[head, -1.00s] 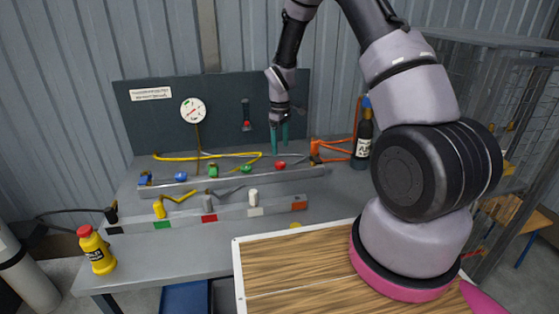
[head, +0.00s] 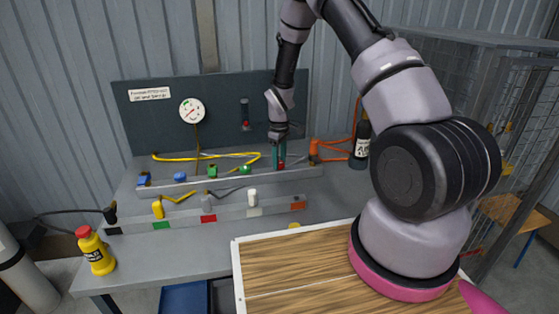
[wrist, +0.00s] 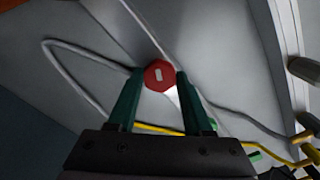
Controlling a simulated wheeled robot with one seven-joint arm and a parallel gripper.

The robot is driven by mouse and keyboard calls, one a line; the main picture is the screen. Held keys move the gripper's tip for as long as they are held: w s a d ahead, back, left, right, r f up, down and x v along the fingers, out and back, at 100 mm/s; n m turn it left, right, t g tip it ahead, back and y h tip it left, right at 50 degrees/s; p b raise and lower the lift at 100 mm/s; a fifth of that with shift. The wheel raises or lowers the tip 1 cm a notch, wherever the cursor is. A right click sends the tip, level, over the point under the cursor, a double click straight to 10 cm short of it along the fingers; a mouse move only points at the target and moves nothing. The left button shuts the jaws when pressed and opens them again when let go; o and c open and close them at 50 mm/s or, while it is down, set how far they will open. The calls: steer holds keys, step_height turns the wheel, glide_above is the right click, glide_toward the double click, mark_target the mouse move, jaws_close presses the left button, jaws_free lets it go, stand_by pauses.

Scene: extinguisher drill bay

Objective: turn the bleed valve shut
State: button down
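A red eight-sided knob with a white mark shows in the wrist view (wrist: 159,75), and as a small red spot on the rear rail in the head view (head: 281,166). The pictures carry no readable label naming it the bleed valve. My gripper (head: 279,165) is lowered over it with its green fingers pointing down. In the wrist view, the two fingertips (wrist: 160,78) stand apart on either side of the knob, very close to its edges. I see no clear grip on it. A round white gauge (head: 192,110) hangs on the dark back panel.
Blue (head: 180,176) and green (head: 245,169) knobs stand left along the rear rail (head: 225,182). A front rail (head: 180,221) carries yellow, grey and white fittings. An orange fitting (head: 314,151) and dark bottle (head: 361,145) stand right of my gripper. A yellow bottle (head: 96,252) stands front left.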

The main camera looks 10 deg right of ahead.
stand_by(0.3)
steer(key=m, duration=0.5)
steer(key=shift+m, duration=0.4)
steer(key=m, duration=0.6)
steer(key=shift+a+m, duration=0.1)
steer(key=shift+m, duration=0.2)
steer(key=shift+c, duration=1.5)
jaws_free()
step_height(320, 180, up, 11)
